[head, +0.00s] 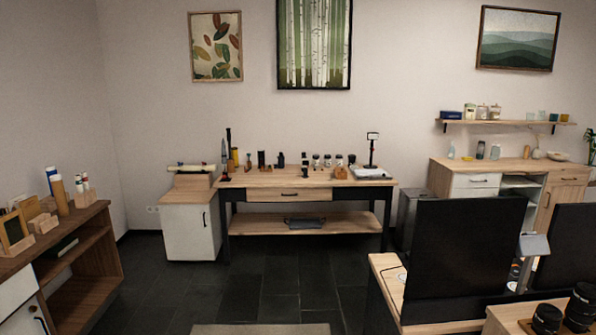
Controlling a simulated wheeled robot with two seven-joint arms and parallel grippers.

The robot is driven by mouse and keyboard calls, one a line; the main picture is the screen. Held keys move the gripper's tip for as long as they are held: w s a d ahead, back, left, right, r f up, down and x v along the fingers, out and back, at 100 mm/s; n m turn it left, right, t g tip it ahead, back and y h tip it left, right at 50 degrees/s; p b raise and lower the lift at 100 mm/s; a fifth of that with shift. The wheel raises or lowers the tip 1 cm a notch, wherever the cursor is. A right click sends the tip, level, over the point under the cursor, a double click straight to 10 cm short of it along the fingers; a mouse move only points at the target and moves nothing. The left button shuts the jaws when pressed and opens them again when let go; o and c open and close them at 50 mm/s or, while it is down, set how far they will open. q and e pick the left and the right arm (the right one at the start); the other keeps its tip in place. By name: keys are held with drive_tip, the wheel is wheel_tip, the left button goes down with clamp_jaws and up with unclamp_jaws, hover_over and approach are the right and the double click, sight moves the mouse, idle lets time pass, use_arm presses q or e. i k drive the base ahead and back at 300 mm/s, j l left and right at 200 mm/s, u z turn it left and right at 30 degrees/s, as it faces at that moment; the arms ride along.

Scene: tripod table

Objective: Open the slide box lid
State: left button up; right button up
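Neither of my grippers shows in the head view. I cannot tell which object is the slide box, as everything on the furniture is small and far off. The wooden table (270,184) stands against the back wall, with one drawer and a lower shelf (262,226). Several small dark bottles and lens-like items (328,160) stand along its back edge. A flat dark grey object (304,222) lies on the lower shelf. A pale flat item (370,173) lies at the table's right end, beside a small dark stand (372,150).
A white cabinet (188,230) adjoins the table's left side. A wooden shelf unit (82,262) stands at left. A desk (388,280) with large black screens (458,250) blocks the right foreground. A wooden sideboard (500,168) stands behind. Dark floor (265,290) lies open before the table.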

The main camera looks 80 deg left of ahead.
sight(340, 171)
drive_tip(key=u, duration=2.2)
drive_tip(key=i+j+u, duration=0.3)
drive_tip(key=i, duration=0.4)
drive_tip(key=i+u, duration=0.35)
drive_tip(key=i, duration=0.35)
drive_tip(key=i+j+z, duration=0.15)
drive_tip(key=i+z, duration=0.15)
drive_tip(key=i, duration=1.4)
